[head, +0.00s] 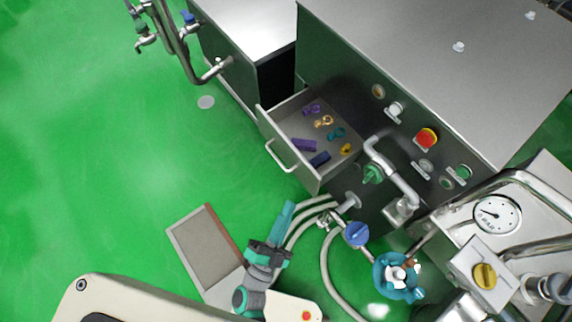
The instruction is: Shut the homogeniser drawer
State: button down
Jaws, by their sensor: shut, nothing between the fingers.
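The homogeniser drawer (280,127) stands pulled out from the front of the large steel cabinet (338,72). Its bow handle (281,158) is on the outer front panel, facing lower left. Several small purple, blue, teal and yellow parts lie inside the drawer. My gripper (289,206) is at the lower middle, below the drawer and apart from it in the picture. Its teal fingers are together and empty, pointing up toward the drawer. The drawer's runners are hidden.
Grey hoses (327,254) and a blue-handled valve (356,234) lie right of my gripper. A green-handled pipe (395,172) crosses near the drawer's right end. A grey-topped platform (205,252) is to the left. Green floor (120,180) left of the drawer is clear.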

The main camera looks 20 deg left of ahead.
jog(key=w+a+f+m+g+h, duration=0.2)
jog(key=w+a+f+m+h, duration=0.4)
jog(key=m, duration=0.3)
jog(key=m+g+h, duration=0.1)
jog(key=m+g, duration=0.3)
jog(key=g, duration=0.1)
send_near(295, 160)
jog(key=x, duration=0.6)
jog(key=shift+w+d, duration=0.15)
jog(key=shift+w, duration=0.05)
